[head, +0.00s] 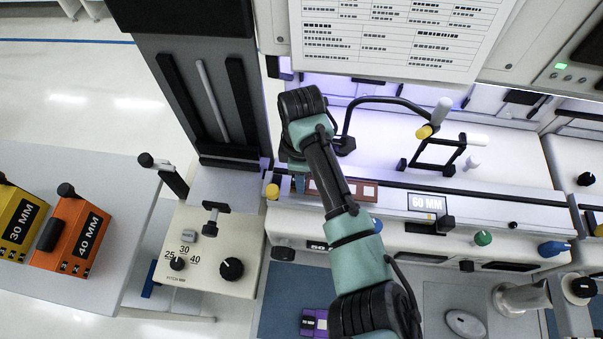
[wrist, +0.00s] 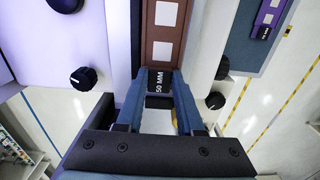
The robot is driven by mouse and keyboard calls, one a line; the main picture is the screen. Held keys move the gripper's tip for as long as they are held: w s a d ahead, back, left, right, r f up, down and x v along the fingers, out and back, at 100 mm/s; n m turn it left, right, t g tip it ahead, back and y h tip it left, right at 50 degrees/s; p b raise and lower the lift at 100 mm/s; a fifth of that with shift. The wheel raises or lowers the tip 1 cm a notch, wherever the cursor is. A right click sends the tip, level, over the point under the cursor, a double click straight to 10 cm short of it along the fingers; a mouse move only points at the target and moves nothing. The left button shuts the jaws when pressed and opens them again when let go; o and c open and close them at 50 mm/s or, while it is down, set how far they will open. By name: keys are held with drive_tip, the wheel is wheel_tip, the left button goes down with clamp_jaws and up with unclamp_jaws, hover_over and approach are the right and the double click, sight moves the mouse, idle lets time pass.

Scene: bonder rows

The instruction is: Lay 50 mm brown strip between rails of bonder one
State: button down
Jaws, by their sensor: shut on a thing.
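The brown strip (wrist: 165,55) carries white squares and has a dark end tab marked 50 MM. My gripper (wrist: 158,84) has its two blue fingers shut on that tab in the wrist view. In the head view the strip (head: 358,191) lies lengthwise along the front channel of the left bonder (head: 290,229), labelled 50. My gripper (head: 299,184) is at the strip's left end, partly hidden by my arm. In the wrist view pale walls flank the strip. I cannot tell whether it rests fully on the bed between the rails.
A pitch knob box (head: 212,250) is at the left. Yellow 30 MM (head: 20,222) and orange 40 MM (head: 72,235) blocks sit on the left table.

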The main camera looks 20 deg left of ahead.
drive_tip(key=shift+f+b, duration=0.3)
drive_tip(key=shift+f, duration=0.35)
drive_tip(key=shift+f, duration=0.1)
idle(0.4)
drive_tip(key=shift+f, duration=0.2)
drive_tip(key=shift+c, duration=2.3)
unclamp_jaws()
